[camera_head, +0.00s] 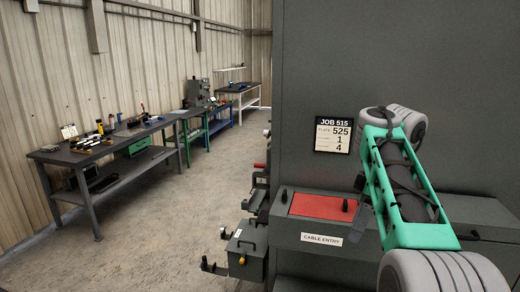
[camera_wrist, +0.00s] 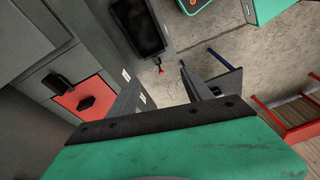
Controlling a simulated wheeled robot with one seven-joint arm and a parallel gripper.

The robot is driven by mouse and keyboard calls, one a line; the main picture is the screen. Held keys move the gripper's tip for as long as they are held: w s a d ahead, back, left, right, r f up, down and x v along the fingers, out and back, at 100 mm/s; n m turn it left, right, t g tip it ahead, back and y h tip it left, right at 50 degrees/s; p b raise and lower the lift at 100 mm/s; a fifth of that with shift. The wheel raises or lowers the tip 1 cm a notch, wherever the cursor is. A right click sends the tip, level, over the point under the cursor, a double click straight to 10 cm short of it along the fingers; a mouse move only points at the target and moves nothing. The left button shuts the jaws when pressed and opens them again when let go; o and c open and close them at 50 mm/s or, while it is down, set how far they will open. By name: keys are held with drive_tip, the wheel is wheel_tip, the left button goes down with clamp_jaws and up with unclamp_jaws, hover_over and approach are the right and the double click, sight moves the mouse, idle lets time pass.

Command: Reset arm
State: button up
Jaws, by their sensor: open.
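My arm, green with grey joints, stands at the right of the head view in front of the dark grey enclosure (camera_head: 305,60). In the wrist view my gripper (camera_wrist: 166,74) has its two dark fingers spread apart, with nothing between them. In the head view I cannot make out the fingers clearly. A red panel (camera_head: 318,206) with a black handle lies on the enclosure's ledge. It also shows in the wrist view (camera_wrist: 75,94), left of my gripper and apart from it.
A job card (camera_head: 333,134) hangs on the enclosure above a "CABLE ENTRY" label (camera_head: 321,238). Grey boxes with handles (camera_head: 247,254) stick out at the enclosure's left side. A workbench (camera_head: 75,156) with tools stands along the left wall. The concrete floor between is clear.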

drive_tip(key=s+d+f+m+h+b, duration=0.1)
drive_tip(key=s+f+m+h+b, duration=0.1)
drive_tip(key=s+f+m+h, duration=0.35)
drive_tip(key=s+a+f+m+t+y, duration=0.1)
drive_tip(key=s+a+f+m+t, duration=0.1)
drive_tip(key=f, duration=0.5)
drive_tip(key=s+a+f+m+t+y+b, duration=0.1)
drive_tip(key=s+a+f+m+t+y, duration=0.1)
drive_tip(key=s+a+f+m, duration=0.3)
drive_tip(key=s+a+f, duration=0.1)
drive_tip(key=s+f, duration=0.1)
drive_tip(key=s, duration=0.1)
drive_tip(key=shift+s+a+f, duration=0.15)
drive_tip(key=shift+a+f, duration=0.05)
drive_tip(key=shift+a, duration=0.1)
drive_tip(key=shift+c, duration=0.6)
